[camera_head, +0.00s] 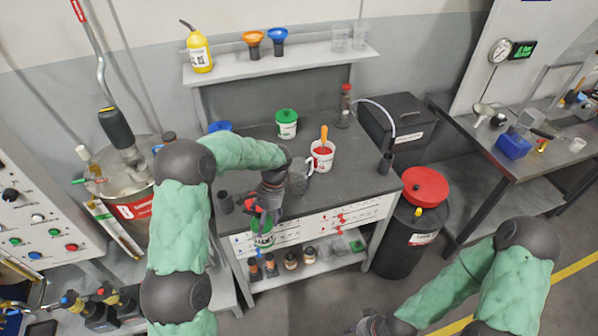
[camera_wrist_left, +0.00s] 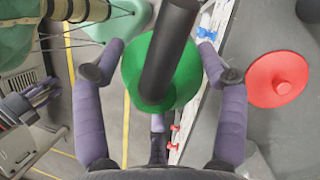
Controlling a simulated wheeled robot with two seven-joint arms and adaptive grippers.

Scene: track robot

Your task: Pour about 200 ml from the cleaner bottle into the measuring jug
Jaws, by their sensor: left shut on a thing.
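A clear measuring jug (camera_head: 299,181) stands on the dark bench top, just right of my left gripper. My left gripper (camera_head: 262,212) is at the bench's front edge, shut on a green funnel-like piece with a dark tube; its green part (camera_head: 262,226) hangs in front of the drawers. In the left wrist view this green piece (camera_wrist_left: 187,82) sits between the fingers, the dark tube pointing towards the camera. A yellow bottle (camera_head: 201,55) with a dark spout stands on the shelf; I cannot tell if it is the cleaner bottle. My right gripper (camera_head: 374,325) is low at the bottom edge, its fingers unclear.
A white tub with red contents (camera_head: 322,158), a green-lidded tub (camera_head: 287,124) and a red-capped bottle (camera_head: 345,108) stand on the bench. Orange (camera_head: 253,42) and blue (camera_head: 277,38) funnels are on the shelf. A red-lidded drum (camera_head: 424,187) stands right of the bench.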

